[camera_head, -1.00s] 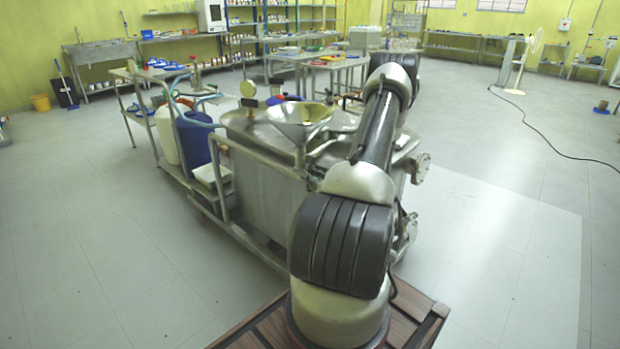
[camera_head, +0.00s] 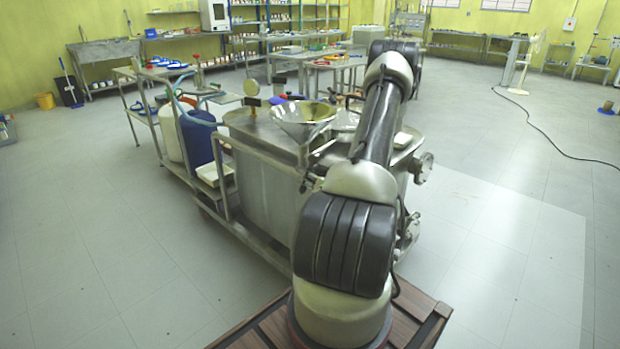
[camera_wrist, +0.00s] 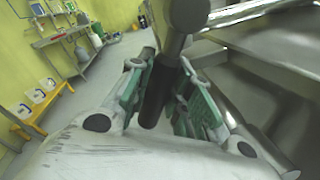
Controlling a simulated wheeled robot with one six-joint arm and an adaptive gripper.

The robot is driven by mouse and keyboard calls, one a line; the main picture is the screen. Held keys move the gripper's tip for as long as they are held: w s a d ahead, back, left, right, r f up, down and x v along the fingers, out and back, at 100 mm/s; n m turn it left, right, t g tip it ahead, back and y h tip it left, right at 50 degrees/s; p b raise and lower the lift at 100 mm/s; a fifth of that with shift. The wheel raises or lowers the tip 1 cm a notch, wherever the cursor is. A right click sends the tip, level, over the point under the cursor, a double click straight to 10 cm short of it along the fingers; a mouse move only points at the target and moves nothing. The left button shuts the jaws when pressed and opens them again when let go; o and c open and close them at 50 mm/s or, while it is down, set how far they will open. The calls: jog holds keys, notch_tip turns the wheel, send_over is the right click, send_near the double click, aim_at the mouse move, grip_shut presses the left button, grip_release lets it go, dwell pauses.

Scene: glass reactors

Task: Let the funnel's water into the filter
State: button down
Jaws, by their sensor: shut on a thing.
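A wide steel funnel (camera_head: 302,116) stands over the near edge of a boxy steel vessel (camera_head: 262,190), which looks like the filter, in the head view. Its inside has yellowish glints; I cannot tell the water level. My gripper (camera_wrist: 162,68) shows in the wrist view, its green-padded fingers shut around a dark cylindrical handle (camera_wrist: 155,97). The handle leads up to a grey round knob or joint (camera_wrist: 189,13). In the head view my own arm hides the gripper, the handle and part of the vessel. I cannot see whether water flows.
A flanged outlet (camera_head: 423,167) sticks out at the right.

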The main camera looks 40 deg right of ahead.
jog(key=a+m, duration=0.1)
jog(key=r+m, duration=0.1)
jog(key=m, duration=0.1)
jog(key=shift+s+a+r+g+y, duration=0.1)
jog(key=shift+a+r+g+y, duration=0.1)
jog(key=shift+a+g+y, duration=0.15)
jog(key=shift+a+r+m, duration=0.3)
jog(key=shift+r+m, duration=0.1)
jog(key=shift+m, duration=0.6)
jog(key=r+m, duration=0.1)
jog(key=m+y, duration=0.1)
jog(key=shift+a+r+m, duration=0.35)
jog(key=shift+m, duration=0.05)
jog(key=shift+s+a+r+m+y, duration=0.1)
jog(key=shift+r+m+y, duration=0.25)
jog(key=shift+r+m, duration=0.7)
jog(key=shift+f+m, duration=0.2)
jog(key=shift+m, duration=0.15)
jog(key=c, duration=1.3)
grip_release()
